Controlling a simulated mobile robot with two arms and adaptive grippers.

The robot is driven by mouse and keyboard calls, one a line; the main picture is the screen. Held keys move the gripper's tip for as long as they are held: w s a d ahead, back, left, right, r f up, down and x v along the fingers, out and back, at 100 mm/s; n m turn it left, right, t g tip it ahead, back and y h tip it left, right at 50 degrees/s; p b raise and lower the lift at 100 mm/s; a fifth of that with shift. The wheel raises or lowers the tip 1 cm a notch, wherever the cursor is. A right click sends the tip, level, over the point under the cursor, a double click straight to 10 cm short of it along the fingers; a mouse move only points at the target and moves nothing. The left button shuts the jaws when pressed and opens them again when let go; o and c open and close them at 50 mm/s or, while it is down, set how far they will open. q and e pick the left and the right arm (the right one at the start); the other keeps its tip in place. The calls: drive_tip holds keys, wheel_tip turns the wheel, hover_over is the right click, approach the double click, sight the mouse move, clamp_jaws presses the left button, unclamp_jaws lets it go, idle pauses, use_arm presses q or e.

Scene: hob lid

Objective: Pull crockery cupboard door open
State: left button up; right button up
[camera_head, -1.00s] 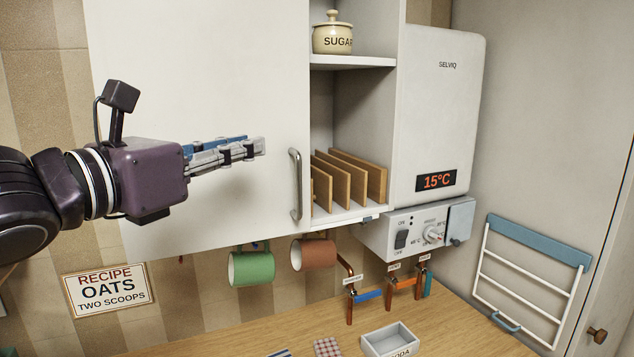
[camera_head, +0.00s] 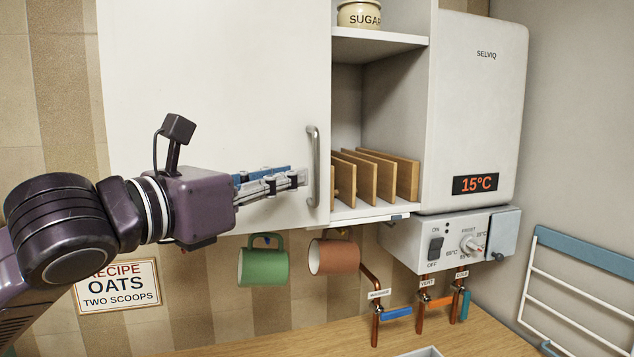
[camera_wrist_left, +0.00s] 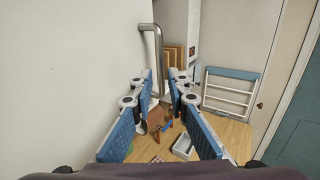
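The crockery cupboard door (camera_head: 215,80) is a plain white panel. It looks shut. Its upright metal bar handle (camera_head: 313,165) is at the door's right edge. My left gripper (camera_head: 300,180) is at the handle's left side, with its fingertips very close to the bar; I cannot tell whether they touch it. In the left wrist view my left gripper (camera_wrist_left: 161,78) is open, with blue-padded fingers apart. The handle (camera_wrist_left: 155,45) appears in the gap between the fingertips. My right gripper is not in view.
An open shelf with wooden boards (camera_head: 378,175) and a sugar jar (camera_head: 359,15) adjoins the door. A green mug (camera_head: 262,266) and a brown mug (camera_head: 333,257) hang just below. A water heater (camera_head: 470,110) stands to the right. The wooden counter (camera_head: 300,342) is below.

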sight(314, 170)
use_arm(q)
drive_tip(key=p+x, duration=0.2)
drive_tip(key=x, duration=0.5)
drive_tip(key=shift+d, duration=0.1)
drive_tip(key=shift+w, duration=0.1)
drive_tip(key=shift+c, duration=0.2)
clamp_jaws()
